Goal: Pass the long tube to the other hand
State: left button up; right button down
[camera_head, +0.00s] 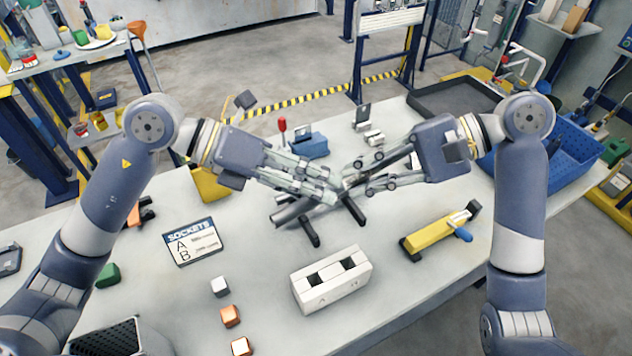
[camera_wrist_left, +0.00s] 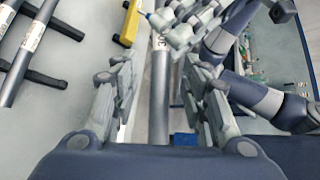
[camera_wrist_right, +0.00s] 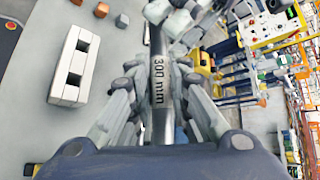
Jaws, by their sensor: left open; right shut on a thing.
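The long grey tube marked "300 mm" (camera_wrist_right: 157,85) is held in my right gripper (camera_head: 350,180), whose fingers are shut on it above the table. My left gripper (camera_head: 332,186) faces it from the left, fingertips close to the right gripper's. In the left wrist view the tube (camera_wrist_left: 160,95) runs between the left fingers, which stand open on both sides, apart from it. In the head view the fingers hide most of the tube. The white socket block (camera_head: 333,291) with two square openings stands on the table nearer to me.
Below the grippers, other grey tubes (camera_wrist_left: 32,48) lie across black rests (camera_head: 308,232). A yellow tool (camera_head: 430,236) lies at right. A "SOCKETS" sign (camera_head: 193,242) and small orange and white blocks (camera_head: 230,316) are at left. A blue crate (camera_head: 572,172) is at far right.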

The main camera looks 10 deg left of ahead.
pick_arm(q)
jog(key=shift+d+f, duration=0.25)
jog(key=shift+d, duration=0.15)
jog(key=shift+c, duration=0.2)
grip_shut()
pick_arm(e)
jog(key=c, duration=1.4)
grip_release()
